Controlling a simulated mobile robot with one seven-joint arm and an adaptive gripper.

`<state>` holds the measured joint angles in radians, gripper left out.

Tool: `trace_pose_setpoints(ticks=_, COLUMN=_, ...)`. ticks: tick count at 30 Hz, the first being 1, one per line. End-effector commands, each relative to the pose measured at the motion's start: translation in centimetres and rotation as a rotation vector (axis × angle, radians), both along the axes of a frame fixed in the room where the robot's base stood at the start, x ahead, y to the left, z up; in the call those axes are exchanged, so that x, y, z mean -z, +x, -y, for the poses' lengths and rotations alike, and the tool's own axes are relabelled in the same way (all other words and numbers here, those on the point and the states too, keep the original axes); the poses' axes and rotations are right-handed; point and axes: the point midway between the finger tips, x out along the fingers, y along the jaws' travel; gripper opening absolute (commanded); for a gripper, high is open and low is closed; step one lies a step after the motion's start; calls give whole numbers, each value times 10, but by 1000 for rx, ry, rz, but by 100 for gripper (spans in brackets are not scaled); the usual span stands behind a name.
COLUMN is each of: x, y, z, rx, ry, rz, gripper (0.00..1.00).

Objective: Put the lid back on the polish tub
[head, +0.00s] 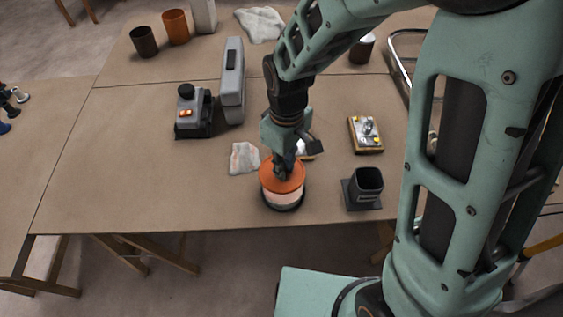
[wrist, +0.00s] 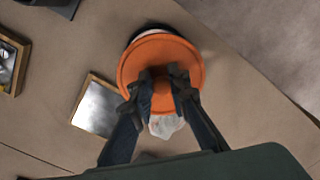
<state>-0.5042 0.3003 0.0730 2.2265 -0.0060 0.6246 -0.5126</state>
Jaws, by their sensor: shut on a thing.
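The polish tub (head: 284,199) is a pale, round tub with a dark base, standing near the table's front edge. The orange lid (head: 296,184) is a round disc with a central knob, level over the tub's top. My gripper (head: 283,174) points down from above and is shut on the lid's knob. In the wrist view the fingers (wrist: 163,88) pinch the knob, and the lid (wrist: 160,52) covers most of the tub. A dark and white crescent of the tub (wrist: 148,29) shows past the lid's far edge. I cannot tell whether lid and rim touch.
A crumpled cloth (head: 243,157) lies left of the tub. A dark square cup (head: 367,185) stands right, with a wood-edged block (head: 366,134) behind it. A framed plate (wrist: 97,106) lies close by. Grey tools (head: 232,82) stand further back. The left front table is clear.

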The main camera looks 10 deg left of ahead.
Motion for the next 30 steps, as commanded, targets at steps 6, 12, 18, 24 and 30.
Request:
trace_pose_setpoints(ticks=6, x=3, y=0, z=1, rx=17, ry=0, rz=-1, gripper=0)
trace_pose_setpoints(ticks=12, x=15, y=-1, z=1, rx=16, ry=-1, rz=-2, gripper=0)
trace_pose_setpoints(ticks=18, x=34, y=-1, z=1, rx=15, ry=0, rz=-2, gripper=0)
trace_pose_setpoints(ticks=24, x=53, y=0, z=1, rx=16, ry=0, rz=-1, gripper=0)
trace_pose_setpoints(ticks=30, x=64, y=-1, z=1, rx=15, ry=0, rz=-1, gripper=0)
